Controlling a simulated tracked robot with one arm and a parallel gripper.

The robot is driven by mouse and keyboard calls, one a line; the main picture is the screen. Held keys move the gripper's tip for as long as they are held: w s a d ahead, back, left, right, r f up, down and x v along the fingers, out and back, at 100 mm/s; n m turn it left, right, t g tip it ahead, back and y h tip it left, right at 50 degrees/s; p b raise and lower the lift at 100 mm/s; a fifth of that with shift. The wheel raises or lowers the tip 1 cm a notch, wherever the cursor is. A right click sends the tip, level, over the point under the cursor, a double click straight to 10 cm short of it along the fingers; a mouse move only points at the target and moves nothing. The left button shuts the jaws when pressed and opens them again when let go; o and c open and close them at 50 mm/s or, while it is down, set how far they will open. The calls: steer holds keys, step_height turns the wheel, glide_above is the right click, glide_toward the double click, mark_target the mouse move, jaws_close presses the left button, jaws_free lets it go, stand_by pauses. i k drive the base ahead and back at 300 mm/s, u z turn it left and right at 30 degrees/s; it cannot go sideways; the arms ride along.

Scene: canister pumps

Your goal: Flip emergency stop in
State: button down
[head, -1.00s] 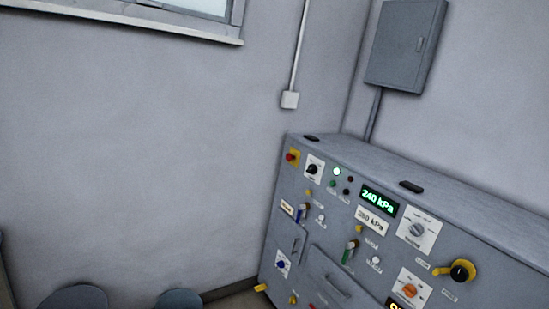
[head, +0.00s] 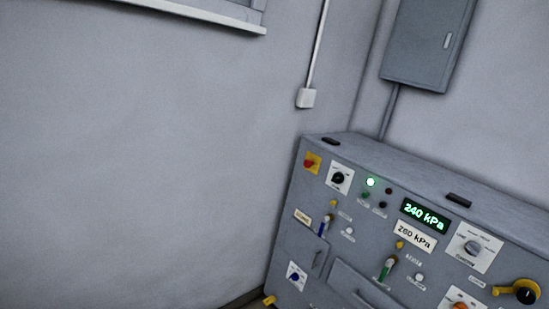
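The emergency stop is a red button on a yellow plate (head: 312,162). It sits at the upper left corner of the grey control cabinet's front (head: 297,188). It is small here, and I cannot tell whether it is pushed in or out. My gripper is not in view.
To the right of the stop are a black rotary knob (head: 339,178), a lit lamp (head: 371,182) and a green display (head: 425,215) reading 240 kPa. A grey wall box (head: 428,45) hangs above the cabinet. A white socket (head: 306,98) is on the bare wall.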

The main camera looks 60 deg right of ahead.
mark_target(307, 164)
steer(key=i, duration=1.7)
steer(key=z, duration=2.9)
steer(key=i, duration=1.05)
steer(key=u, duration=0.05)
